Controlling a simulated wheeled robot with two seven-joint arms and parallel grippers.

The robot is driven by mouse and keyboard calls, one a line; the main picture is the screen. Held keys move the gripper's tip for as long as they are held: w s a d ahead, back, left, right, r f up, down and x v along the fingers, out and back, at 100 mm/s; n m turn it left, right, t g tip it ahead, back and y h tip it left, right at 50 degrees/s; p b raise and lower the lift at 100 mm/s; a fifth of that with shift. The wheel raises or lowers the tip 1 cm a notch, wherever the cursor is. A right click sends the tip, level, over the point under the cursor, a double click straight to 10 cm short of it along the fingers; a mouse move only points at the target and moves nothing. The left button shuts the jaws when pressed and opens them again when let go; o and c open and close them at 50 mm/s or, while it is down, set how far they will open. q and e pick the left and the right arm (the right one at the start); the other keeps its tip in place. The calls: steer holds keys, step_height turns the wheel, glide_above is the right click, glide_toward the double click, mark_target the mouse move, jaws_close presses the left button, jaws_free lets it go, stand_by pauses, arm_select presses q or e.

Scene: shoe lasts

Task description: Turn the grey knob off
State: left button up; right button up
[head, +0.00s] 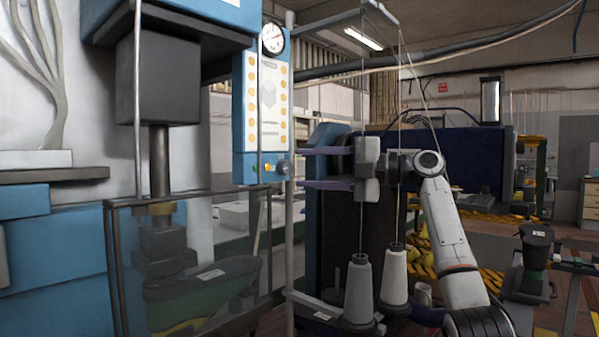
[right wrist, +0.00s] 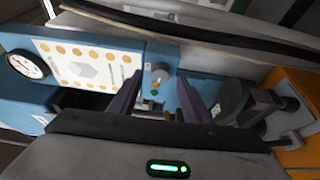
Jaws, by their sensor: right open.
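The grey knob (head: 284,168) is small and round, low on the right side of the blue control panel (head: 240,140). It also shows in the right wrist view (right wrist: 160,76), between my finger lines and beyond the tips. My right gripper (head: 303,168) is open, its two purplish fingers one above the other in the head view, pointing left at the knob. The fingertips look close to the knob; I cannot tell if they touch it. Nothing is between the fingers. The knob's turn position is too small to read. My left gripper is not in view.
A round gauge (head: 272,38) tops the panel. A vertical metal post (head: 290,240) stands close by the fingers. White thread cones (head: 360,290) stand below my right arm, with threads rising past it. A clear guard (head: 190,270) is at the left.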

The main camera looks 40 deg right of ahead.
steer(key=b+v, duration=0.1)
steer(key=v, duration=0.6)
steer(key=shift+s+d, duration=0.15)
steer(key=shift+s, duration=0.05)
